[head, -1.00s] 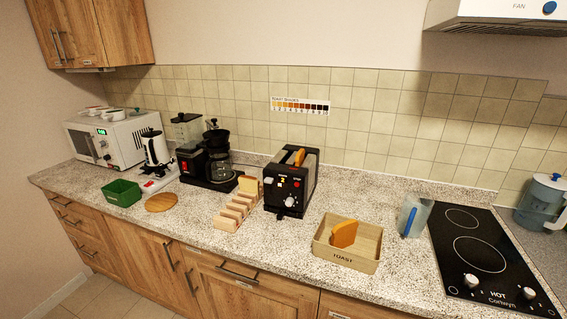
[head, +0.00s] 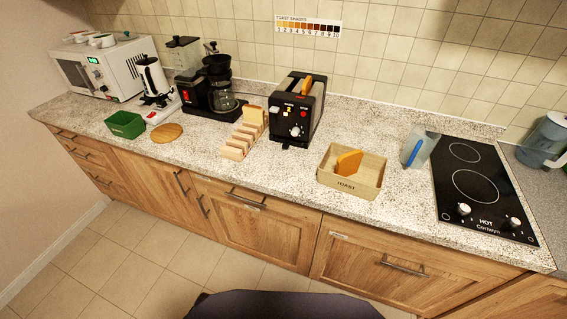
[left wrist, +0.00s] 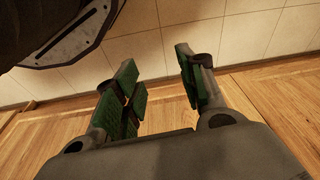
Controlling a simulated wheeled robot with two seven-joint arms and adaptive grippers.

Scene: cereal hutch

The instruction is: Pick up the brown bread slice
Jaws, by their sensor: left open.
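An orange-brown bread slice (head: 348,162) leans inside the beige box marked TOAST (head: 344,186) on the counter. A second orange-brown slice (head: 306,85) sticks up from the slot of the black toaster (head: 284,128). A paler slice with a tan crust (head: 253,115) stands at the back of the wooden rack (head: 233,152). My left gripper (left wrist: 158,83) shows only in the left wrist view. Its green-padded fingers are apart with nothing between them, in front of wooden surfaces and pale tiles. No slice shows there. My right gripper is in neither view.
Left of the rack are a round wooden board (head: 167,133), a green bin (head: 125,125), a kettle (head: 153,77) and a coffee maker (head: 222,97). A clear jug (head: 417,150) and the cooktop (head: 475,187) lie right of the box. The counter's front strip is clear.

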